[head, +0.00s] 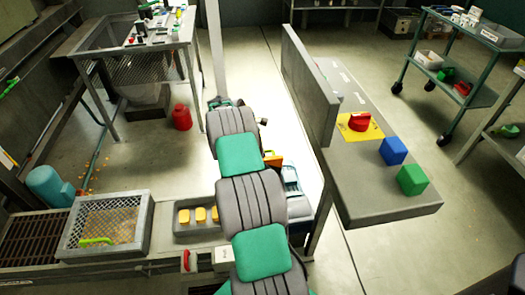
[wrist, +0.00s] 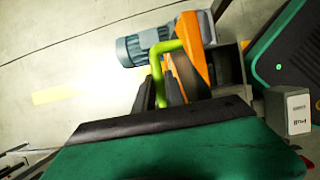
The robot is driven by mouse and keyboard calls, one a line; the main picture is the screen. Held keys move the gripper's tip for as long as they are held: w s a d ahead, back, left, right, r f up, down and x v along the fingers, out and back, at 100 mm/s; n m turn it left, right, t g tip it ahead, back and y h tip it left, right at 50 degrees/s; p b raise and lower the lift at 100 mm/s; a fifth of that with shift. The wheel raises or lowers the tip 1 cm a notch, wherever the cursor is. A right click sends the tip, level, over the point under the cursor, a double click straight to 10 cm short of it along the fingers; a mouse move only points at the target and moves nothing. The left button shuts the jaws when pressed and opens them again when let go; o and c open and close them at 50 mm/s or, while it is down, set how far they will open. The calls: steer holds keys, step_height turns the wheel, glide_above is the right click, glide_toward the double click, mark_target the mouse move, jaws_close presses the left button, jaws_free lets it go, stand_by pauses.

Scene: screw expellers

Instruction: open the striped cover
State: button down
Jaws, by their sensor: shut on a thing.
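In the wrist view my gripper (wrist: 160,92) is shut on a lime-green handle (wrist: 157,62). The handle bends at its top and runs right to an orange part (wrist: 194,40) with a dark side, which seems to be the striped cover; I cannot make out clear stripes. A grey-blue ribbed motor (wrist: 138,47) sits just behind the handle. In the head view my arm hides the gripper and the handle. Only a small piece of the orange part (head: 273,161) shows right beside my arm. How far the cover stands open cannot be told.
A mesh-topped box (head: 148,215) with its own green handle lies left of my arm, near yellow buttons (head: 200,215). A grey bench (head: 380,205) with a red knob (head: 360,121), a blue cube (head: 393,151) and a green cube (head: 412,180) stands right.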

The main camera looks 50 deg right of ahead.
steer(key=shift+a+f, duration=0.2)
steer(key=shift+f, duration=0.05)
steer(key=c, duration=1.6)
jaws_free()
steer(key=shift+w, duration=0.15)
steer(key=shift+o, duration=1)
steer(key=shift+d+r, duration=0.15)
steer(key=shift+d, duration=0.05)
steer(key=p+v, duration=0.1)
steer(key=v, duration=0.6)
steer(key=shift+a+r, duration=0.1)
steer(key=shift+r, duration=0.3)
steer(key=shift+c, duration=0.3)
